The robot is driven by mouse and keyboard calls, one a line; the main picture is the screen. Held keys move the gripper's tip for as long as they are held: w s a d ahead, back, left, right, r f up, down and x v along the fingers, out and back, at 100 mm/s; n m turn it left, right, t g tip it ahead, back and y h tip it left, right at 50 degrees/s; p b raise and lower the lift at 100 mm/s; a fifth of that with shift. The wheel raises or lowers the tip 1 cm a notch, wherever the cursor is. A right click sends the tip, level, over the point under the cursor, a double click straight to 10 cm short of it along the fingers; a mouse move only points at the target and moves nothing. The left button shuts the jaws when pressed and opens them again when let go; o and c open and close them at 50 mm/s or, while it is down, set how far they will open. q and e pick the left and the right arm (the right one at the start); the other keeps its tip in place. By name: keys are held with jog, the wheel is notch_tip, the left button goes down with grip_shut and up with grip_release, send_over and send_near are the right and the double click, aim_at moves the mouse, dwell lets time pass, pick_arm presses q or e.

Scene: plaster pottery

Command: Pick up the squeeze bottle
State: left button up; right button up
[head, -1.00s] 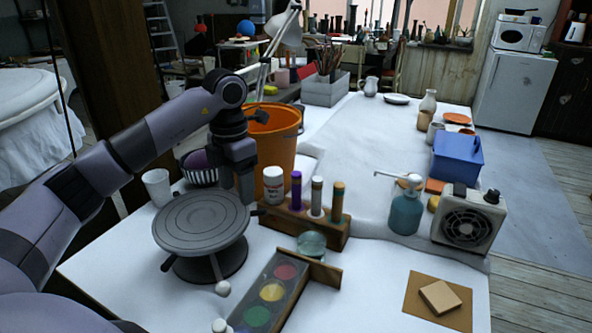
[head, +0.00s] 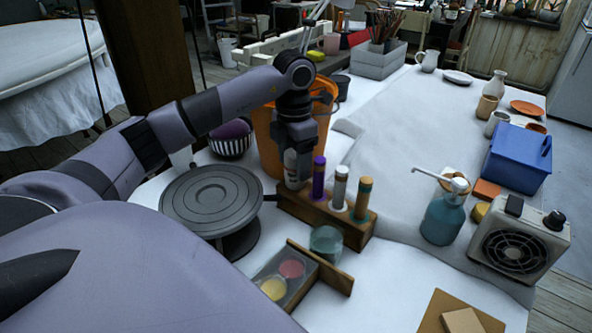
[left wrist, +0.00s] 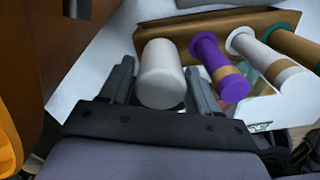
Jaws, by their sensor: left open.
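The white squeeze bottle (head: 291,165) stands upright at the left end of the wooden rack (head: 322,216), partly hidden by my gripper in the head view. In the left wrist view, its white rounded end (left wrist: 162,82) shows between the two dark fingers of my left gripper (left wrist: 159,68). The fingers are open, one on each side, with a visible gap at the left finger. In the head view my left gripper (head: 293,172) points down over the bottle. The purple tube (head: 318,179) stands close on its right. My right gripper is not in view.
A white tube (head: 339,187) and a brown-topped tube (head: 363,198) stand farther along the rack. An orange bucket (head: 265,135) is close behind, and a grey turntable (head: 211,199) is to the left. A teal pump bottle (head: 442,220) and a small fan heater (head: 517,255) stand right.

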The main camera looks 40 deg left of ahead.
pick_arm(q)
notch_tip(320, 180, down, 2)
jog(key=shift+f, duration=0.25)
jog(key=c, duration=0.4)
jog(key=shift+r, duration=0.15)
notch_tip(320, 180, up, 12)
jog(key=shift+w+r+p, duration=0.1)
jog(key=shift+r+p, duration=0.05)
jog(key=shift+p, duration=0.55)
notch_tip(320, 180, up, 8)
jog(key=p, duration=0.3)
jog(key=shift+f, duration=0.2)
